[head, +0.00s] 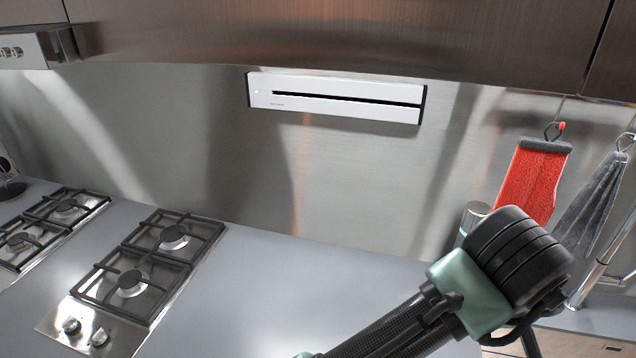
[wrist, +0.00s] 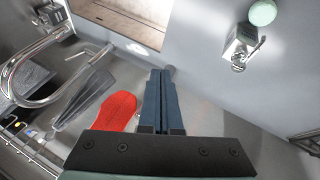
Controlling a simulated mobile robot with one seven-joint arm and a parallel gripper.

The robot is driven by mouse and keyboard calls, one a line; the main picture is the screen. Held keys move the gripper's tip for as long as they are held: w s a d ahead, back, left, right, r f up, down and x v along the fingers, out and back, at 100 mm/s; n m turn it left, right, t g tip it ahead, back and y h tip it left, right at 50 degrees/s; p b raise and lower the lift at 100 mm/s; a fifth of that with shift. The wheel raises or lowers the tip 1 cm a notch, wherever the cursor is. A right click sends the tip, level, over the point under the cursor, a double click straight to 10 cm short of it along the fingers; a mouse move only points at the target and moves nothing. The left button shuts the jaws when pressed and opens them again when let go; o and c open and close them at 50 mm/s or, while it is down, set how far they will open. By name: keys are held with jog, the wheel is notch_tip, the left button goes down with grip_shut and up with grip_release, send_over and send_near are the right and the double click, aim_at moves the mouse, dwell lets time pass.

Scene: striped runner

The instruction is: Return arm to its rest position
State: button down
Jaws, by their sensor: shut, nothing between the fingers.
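My gripper (wrist: 163,75) shows in the wrist view with its two blue-grey fingers together and nothing between them. Its fingertips point toward the brown wooden panel at the top of that view. The fingers appear beside the red hanging cloth (wrist: 117,108). In the head view my dark and green arm reaches up from the bottom edge to a joint at the lower right. The gripper itself is hidden or out of frame there.
The red cloth (head: 535,185) and a grey one (head: 594,205) hang on hooks behind my arm. A faucet (wrist: 62,98) is at the left of the wrist view. A gas hob (head: 150,260) and clear grey counter (head: 265,285) lie left of my arm. Cabinets (head: 350,35) overhang.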

jog(key=w+a+r+m+t+h, duration=0.1)
jog(key=w+r+t+h, duration=0.2)
jog(key=r, duration=0.4)
jog(key=w+r+t+h, duration=0.1)
jog(key=w+r+t, duration=0.25)
jog(key=r, duration=0.45)
jog(key=w+a+n+t+y, duration=0.2)
jog(key=a+t+y, duration=0.55)
jog(key=a, duration=1.45)
jog(key=s+r+t, duration=0.4)
jog(key=s+r, duration=0.2)
jog(key=r, duration=0.6)
jog(key=s+r+t+y, duration=0.1)
jog(key=s+r+t, duration=0.4)
jog(key=r, duration=0.7)
jog(key=shift+s+a+r+t+b, duration=0.35)
jog(key=shift+s+b, duration=0.1)
jog(key=shift+s, duration=0.7)
